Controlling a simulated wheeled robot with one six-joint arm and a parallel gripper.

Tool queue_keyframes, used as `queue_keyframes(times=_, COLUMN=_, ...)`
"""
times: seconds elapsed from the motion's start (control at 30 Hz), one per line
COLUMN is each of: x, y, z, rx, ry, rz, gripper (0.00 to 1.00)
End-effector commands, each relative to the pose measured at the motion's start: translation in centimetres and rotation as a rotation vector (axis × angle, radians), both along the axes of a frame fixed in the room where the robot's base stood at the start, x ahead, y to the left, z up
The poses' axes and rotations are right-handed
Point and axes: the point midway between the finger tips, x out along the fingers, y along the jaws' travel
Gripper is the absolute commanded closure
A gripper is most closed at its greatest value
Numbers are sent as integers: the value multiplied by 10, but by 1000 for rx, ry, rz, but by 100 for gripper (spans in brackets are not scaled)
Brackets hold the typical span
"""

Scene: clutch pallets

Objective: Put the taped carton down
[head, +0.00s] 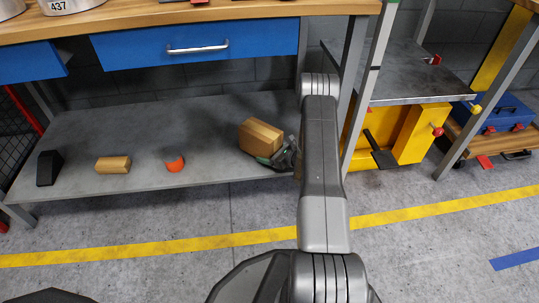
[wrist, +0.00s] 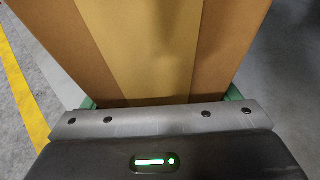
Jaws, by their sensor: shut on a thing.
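The taped carton (head: 261,136) is a brown box with a paler tape band. In the head view it is tilted in the picture, over the right end of the grey lower shelf (head: 215,115) under the workbench. My gripper (head: 272,158) is shut on its near end. In the wrist view the carton (wrist: 152,50) fills the space ahead of the gripper (wrist: 160,103), with a green finger edge showing on each side. The carton's underside is hidden, so I cannot tell whether it touches the shelf.
A black wedge-shaped block (head: 49,168), a wooden block (head: 113,164) and an orange piece (head: 175,162) sit along the shelf's front. Blue drawers (head: 200,47) hang above. A bench leg (head: 350,75) and a yellow cabinet (head: 412,130) stand to the right. Bare shelf lies behind the small pieces.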

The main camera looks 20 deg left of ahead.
Motion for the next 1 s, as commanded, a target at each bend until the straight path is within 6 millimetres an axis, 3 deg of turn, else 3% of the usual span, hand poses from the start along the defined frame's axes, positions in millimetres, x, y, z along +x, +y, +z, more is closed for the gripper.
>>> queue_keyframes(times=0.7, x=1, y=0, z=-9, rx=2, ry=-3, rz=0, gripper=63)
queue_keyframes(times=0.73, x=1, y=0, z=-10, rx=1, ry=-1, rz=-1, gripper=14)
queue_keyframes(times=0.8, x=0, y=0, z=-10, rx=1, ry=-1, rz=0, gripper=1)
queue_keyframes(times=1.0, x=0, y=0, z=-10, rx=1, ry=-1, rz=0, gripper=0)
